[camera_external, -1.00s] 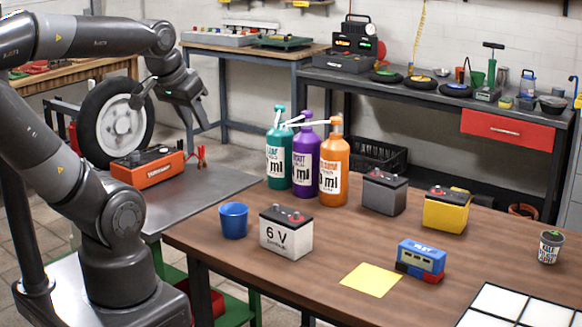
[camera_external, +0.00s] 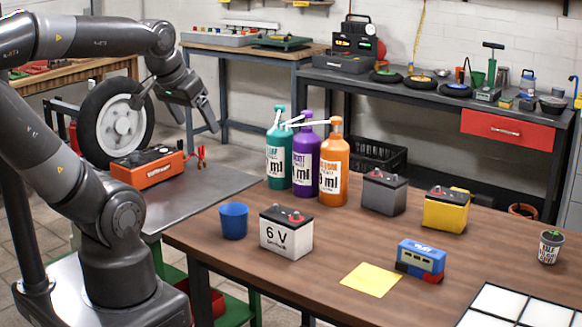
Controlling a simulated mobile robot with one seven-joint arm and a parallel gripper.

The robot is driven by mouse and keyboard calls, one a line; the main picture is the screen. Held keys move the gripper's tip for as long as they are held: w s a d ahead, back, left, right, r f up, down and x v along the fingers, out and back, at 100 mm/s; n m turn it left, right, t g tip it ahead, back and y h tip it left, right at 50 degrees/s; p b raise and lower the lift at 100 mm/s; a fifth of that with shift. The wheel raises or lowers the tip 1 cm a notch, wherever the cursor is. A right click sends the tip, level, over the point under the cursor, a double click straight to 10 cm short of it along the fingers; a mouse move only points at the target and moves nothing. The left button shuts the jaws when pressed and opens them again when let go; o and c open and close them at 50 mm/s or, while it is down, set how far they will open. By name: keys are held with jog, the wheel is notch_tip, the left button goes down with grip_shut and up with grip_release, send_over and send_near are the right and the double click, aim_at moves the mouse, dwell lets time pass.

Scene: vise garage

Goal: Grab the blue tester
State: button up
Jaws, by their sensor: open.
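The blue tester (camera_external: 422,257) is a small blue box with a pale display strip and red lower parts. It stands on the brown wooden table (camera_external: 330,285), right of a yellow paper square. My gripper (camera_external: 192,122) is open and empty, fingers pointing down. It hangs in the air at the upper left, above the grey metal bench and far from the tester. Nothing covers the tester in this view.
A yellow paper (camera_external: 371,279), a white 6 V battery (camera_external: 286,236), a blue cup (camera_external: 233,221), three bottles (camera_external: 305,163), a grey battery (camera_external: 384,193), a yellow battery (camera_external: 446,210) and a small pot (camera_external: 551,247) share the table. An orange charger (camera_external: 147,169) and wheel (camera_external: 117,124) are left.

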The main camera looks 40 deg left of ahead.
jog(key=o, duration=0.4)
jog(key=shift+c, duration=0.2)
